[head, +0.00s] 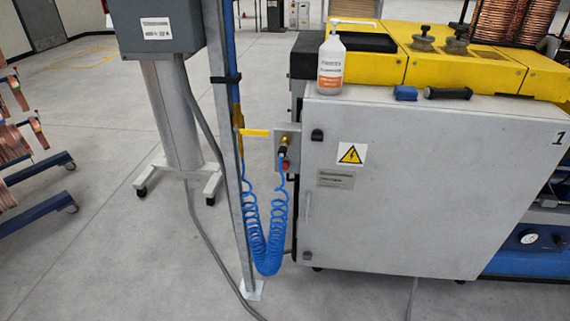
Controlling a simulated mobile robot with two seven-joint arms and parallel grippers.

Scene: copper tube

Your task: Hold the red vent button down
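A small red part (284,165), which looks like the red button, sits low on a small grey valve plate (281,146) at the left side of the grey cabinet. A dark hose fitting (282,152) is just above it and partly crowds it. A yellow lever (255,132) points left from the plate's upper part, toward the upright post. A blue coiled hose (267,245) hangs from the fitting in a loop. Neither of my grippers shows in the head view, and nothing is seen touching the red part.
A grey post (236,200) stands left of the valve. A wheeled stand (172,115) is behind. Floor in front is mostly clear.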

